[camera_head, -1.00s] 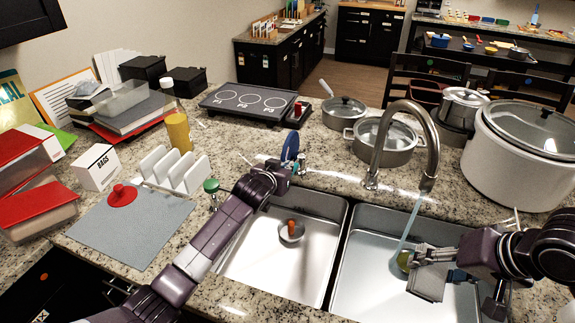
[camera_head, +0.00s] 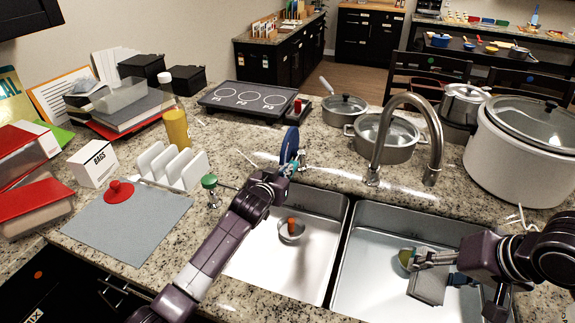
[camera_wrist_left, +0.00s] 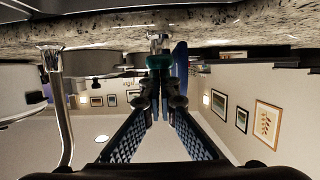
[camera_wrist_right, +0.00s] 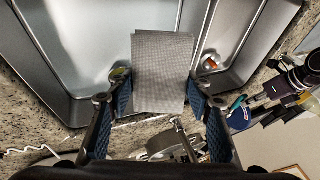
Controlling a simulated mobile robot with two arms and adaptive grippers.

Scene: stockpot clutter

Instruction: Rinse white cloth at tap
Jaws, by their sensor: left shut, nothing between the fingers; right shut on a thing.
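The white cloth (camera_head: 428,287) hangs as a flat, greyish sheet over the right basin (camera_head: 365,285). My right gripper (camera_head: 428,258) is shut on it, and the cloth also shows between the fingers in the right wrist view (camera_wrist_right: 162,75). The tap (camera_head: 436,140) arches over the basin from behind, and no water shows at its spout.
A blue disc-like item (camera_head: 290,143) stands right by my left gripper. A yellow-green round item (camera_head: 405,259) is in the right basin near the cloth. Pots (camera_head: 385,140) and a large cooker (camera_head: 520,165) crowd the back right.

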